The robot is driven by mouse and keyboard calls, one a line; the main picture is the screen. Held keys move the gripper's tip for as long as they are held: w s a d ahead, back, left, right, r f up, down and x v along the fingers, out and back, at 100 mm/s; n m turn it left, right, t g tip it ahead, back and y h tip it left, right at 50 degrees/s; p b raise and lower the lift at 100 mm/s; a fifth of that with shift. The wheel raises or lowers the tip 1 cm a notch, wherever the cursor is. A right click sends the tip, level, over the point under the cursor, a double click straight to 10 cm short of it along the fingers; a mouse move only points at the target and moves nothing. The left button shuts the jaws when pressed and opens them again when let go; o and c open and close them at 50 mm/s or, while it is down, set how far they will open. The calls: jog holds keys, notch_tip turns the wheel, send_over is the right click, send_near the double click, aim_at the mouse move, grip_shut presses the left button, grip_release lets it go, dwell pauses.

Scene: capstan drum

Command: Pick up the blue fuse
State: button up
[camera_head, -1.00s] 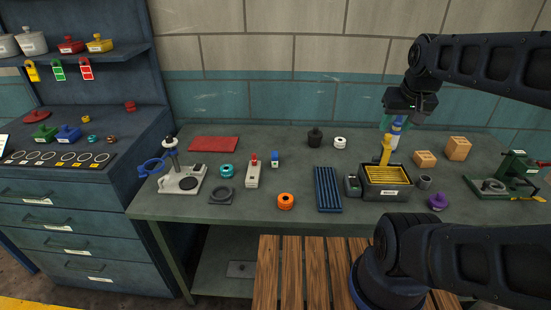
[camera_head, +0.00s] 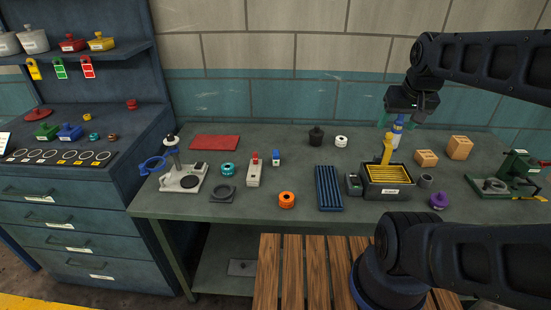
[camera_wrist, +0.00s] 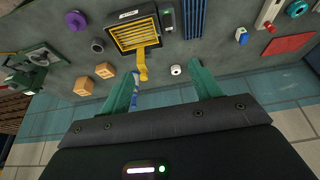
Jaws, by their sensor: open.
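A small blue block with a pale lower part, which looks like the blue fuse (camera_head: 276,157), stands on the green workbench (camera_head: 360,212) just right of a pale bar with a red top. It also shows at the upper right of the wrist view (camera_wrist: 241,36). My gripper (camera_head: 408,113) is above the bench's back right part, well to the right of the fuse. In the wrist view its teal fingers (camera_wrist: 164,72) are wide apart with nothing gripped. A blue and white bottle-like item (camera_wrist: 134,98) shows beside the left finger, partly hidden by it.
A black box with a yellow grille (camera_head: 388,190) and upright yellow lever (camera_head: 387,148) stands below my gripper. Wooden blocks (camera_head: 459,148) stand right.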

jog(key=shift+a, duration=0.1)
jog(key=m+g+y, duration=0.9)
jog(key=m+y, duration=0.2)
jog(key=y, duration=0.3)
send_near(276, 158)
jog(key=s+d+r, duration=0.2)
jog(key=s+r, duration=0.3)
jog(key=r, duration=0.2)
jog(key=w+f+m+t+y, duration=0.1)
jog(key=f+m, duration=0.1)
jog(key=f, duration=0.1)
jog(key=w+a+f+m+t+y, duration=0.1)
jog(key=w+f+m, duration=0.1)
jog(key=w+a+f+m+y, duration=0.1)
jog(key=w+f+m+y, duration=0.1)
jog(key=f, duration=0.1)
jog(key=shift+w+a+f+t, duration=0.2)
jog(key=shift+f+t, duration=0.2)
jog(key=shift+s+a, duration=0.2)
jog(key=shift+a, duration=1.6)
jog(key=shift+s+a, duration=0.2)
jog(key=shift+a, duration=1.6)
jog(key=shift+s+a, duration=0.2)
jog(key=shift+a, duration=1.6)
jog(key=c, duration=1.1)
